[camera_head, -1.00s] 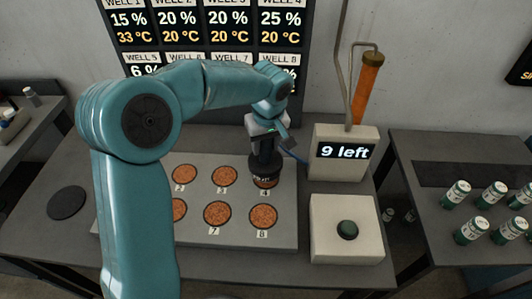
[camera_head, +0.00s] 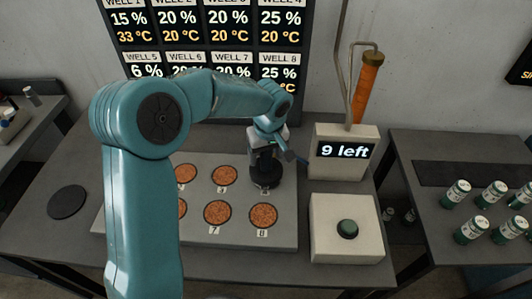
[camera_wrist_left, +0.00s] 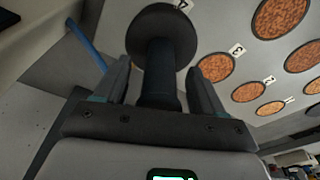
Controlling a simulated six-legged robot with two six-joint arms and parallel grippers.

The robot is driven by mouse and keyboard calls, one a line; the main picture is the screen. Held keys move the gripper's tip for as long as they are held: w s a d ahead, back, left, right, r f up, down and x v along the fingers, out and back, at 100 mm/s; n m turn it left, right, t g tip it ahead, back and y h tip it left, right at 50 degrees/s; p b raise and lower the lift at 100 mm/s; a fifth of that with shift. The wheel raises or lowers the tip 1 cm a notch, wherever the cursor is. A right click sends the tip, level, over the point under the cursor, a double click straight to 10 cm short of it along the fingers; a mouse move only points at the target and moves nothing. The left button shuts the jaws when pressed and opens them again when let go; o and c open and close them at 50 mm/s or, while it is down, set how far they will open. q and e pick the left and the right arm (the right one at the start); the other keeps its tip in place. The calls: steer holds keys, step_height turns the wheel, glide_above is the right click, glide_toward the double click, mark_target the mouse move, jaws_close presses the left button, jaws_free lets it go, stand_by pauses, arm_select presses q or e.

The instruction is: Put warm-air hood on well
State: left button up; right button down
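The warm-air hood (camera_head: 264,175) is black, with a wide round base and a narrower upright neck. It sits over well 4 on the grey plate (camera_head: 285,225), and the well's orange-brown fill is hidden under it. My left gripper (camera_head: 265,145) is above the hood with its fingers at either side of the neck. In the left wrist view the hood (camera_wrist_left: 161,38) stands between the fingers (camera_wrist_left: 160,85), with a narrow gap on each side, so the gripper looks open. Wells 2, 3, 7 and 8 (camera_head: 263,215) show uncovered; my arm hides well 1. My right gripper is not in view.
A box reading "9 left" (camera_head: 343,152) and a white box with a green button (camera_head: 347,230) stand right of the plate. A dark disc (camera_head: 67,202) lies at left. Green-and-white jars (camera_head: 470,230) stand on the right table. A wall board (camera_head: 205,45) lists well readings.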

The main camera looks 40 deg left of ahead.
arm_select(q)
steer(key=shift+r, duration=0.4)
steer(key=r, duration=0.3)
steer(key=d+r, duration=0.1)
steer(key=r, duration=0.7)
steer(key=shift+s+d, duration=0.15)
steer(key=shift+s, duration=0.25)
steer(key=shift+s+r, duration=0.15)
steer(key=shift+r, duration=0.05)
steer(key=shift+f, duration=0.1)
